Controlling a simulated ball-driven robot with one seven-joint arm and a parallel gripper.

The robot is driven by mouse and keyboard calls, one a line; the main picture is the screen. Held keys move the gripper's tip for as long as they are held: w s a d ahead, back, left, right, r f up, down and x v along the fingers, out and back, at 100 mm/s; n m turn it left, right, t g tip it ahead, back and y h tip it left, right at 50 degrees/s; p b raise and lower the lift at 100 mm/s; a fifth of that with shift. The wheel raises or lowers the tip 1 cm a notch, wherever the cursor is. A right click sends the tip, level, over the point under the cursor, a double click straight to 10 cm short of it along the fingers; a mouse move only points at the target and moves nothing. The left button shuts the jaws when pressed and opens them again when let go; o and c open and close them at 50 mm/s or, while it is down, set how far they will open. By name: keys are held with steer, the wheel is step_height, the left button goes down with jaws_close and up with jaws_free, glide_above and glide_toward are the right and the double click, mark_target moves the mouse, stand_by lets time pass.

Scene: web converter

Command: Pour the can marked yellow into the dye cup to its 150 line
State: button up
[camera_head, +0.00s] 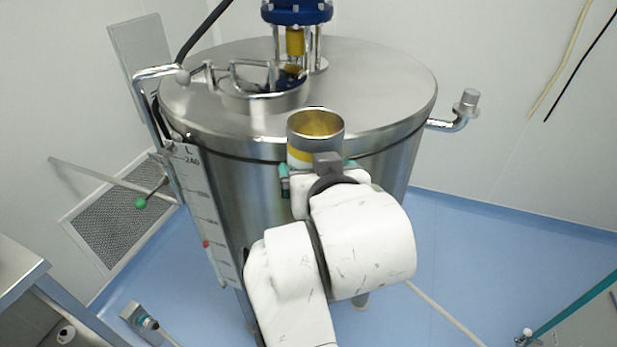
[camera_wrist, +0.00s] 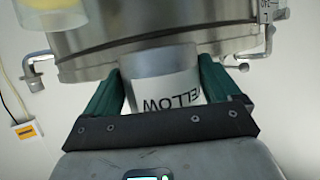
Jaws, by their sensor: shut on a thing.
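The can marked yellow (camera_head: 301,136) is a grey metal can with an open top and a yellow-and-white band. It stands upright in front of the big steel tank. Its inside looks yellowish; the liquid level cannot be told. In the wrist view the can (camera_wrist: 172,90) shows upside-down lettering, partly hidden, that reads as YELLOW. My gripper (camera_head: 316,172) is shut on the can, with a teal finger on each side; these fingers also show in the wrist view (camera_wrist: 160,85).
The steel tank (camera_head: 380,90) fills the middle, with a round hatch ring (camera_head: 265,101) and blue motor (camera_head: 297,12) on its lid. A level scale (camera_head: 205,215) runs down its left side. A bench (camera_head: 18,268) stands at left. Blue floor (camera_head: 470,250) is open at right.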

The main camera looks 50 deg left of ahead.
steer(key=shift+r, duration=0.15)
steer(key=shift+r+p, duration=0.9)
steer(key=shift+p, duration=0.1)
steer(key=shift+r, duration=0.6)
